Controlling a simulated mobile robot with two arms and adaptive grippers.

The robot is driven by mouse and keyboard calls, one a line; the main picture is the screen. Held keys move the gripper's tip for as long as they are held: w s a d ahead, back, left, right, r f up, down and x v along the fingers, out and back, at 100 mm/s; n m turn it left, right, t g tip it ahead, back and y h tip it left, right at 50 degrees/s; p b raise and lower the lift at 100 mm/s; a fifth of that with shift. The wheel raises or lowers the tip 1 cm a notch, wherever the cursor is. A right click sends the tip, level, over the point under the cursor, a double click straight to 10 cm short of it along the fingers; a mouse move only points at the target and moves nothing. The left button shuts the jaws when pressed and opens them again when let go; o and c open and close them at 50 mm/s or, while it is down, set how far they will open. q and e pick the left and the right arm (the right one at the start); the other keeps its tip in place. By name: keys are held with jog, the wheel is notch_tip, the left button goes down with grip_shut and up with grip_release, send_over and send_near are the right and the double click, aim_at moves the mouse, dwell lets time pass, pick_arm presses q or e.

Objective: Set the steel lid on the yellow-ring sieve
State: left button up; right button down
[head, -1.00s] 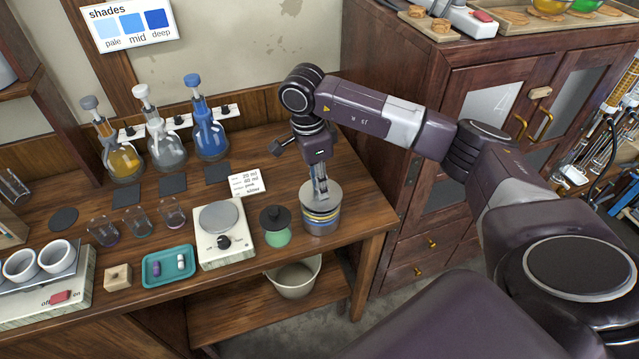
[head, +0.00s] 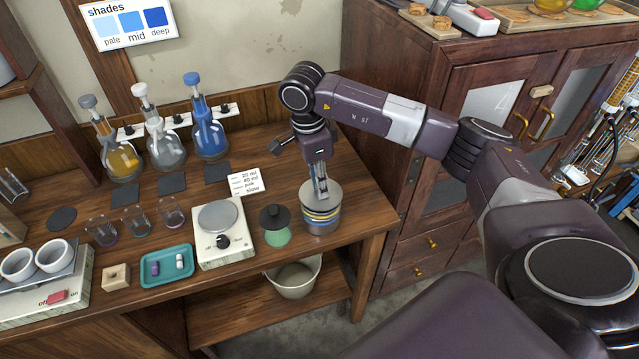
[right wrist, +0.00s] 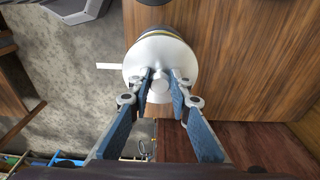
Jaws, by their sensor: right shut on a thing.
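The steel lid (head: 321,190) is a round silver disc with a small knob on top. It lies over the top of the sieve stack (head: 321,220), a steel cylinder with yellow and blue bands near the table's right end. My right gripper (head: 321,197) points down above it and is shut on the lid's knob. In the right wrist view the fingertips (right wrist: 161,82) close around the knob, and the lid (right wrist: 160,52) covers most of the stack, with a yellow ring edge showing behind it. Whether the lid is fully seated cannot be told. My left gripper is out of view.
A green jar with a black lid (head: 275,225) stands just left of the stack. A white scale (head: 220,246), a teal tray (head: 167,281) and several glass beakers and flasks stand further left. A pale bucket (head: 296,277) is on the shelf below.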

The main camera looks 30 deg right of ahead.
jog(key=shift+f+b, duration=0.55)
jog(key=c, duration=1.7)
grip_release()
jog(key=shift+r, duration=0.1)
notch_tip(320, 180, up, 9)
jog(key=p, duration=0.5)
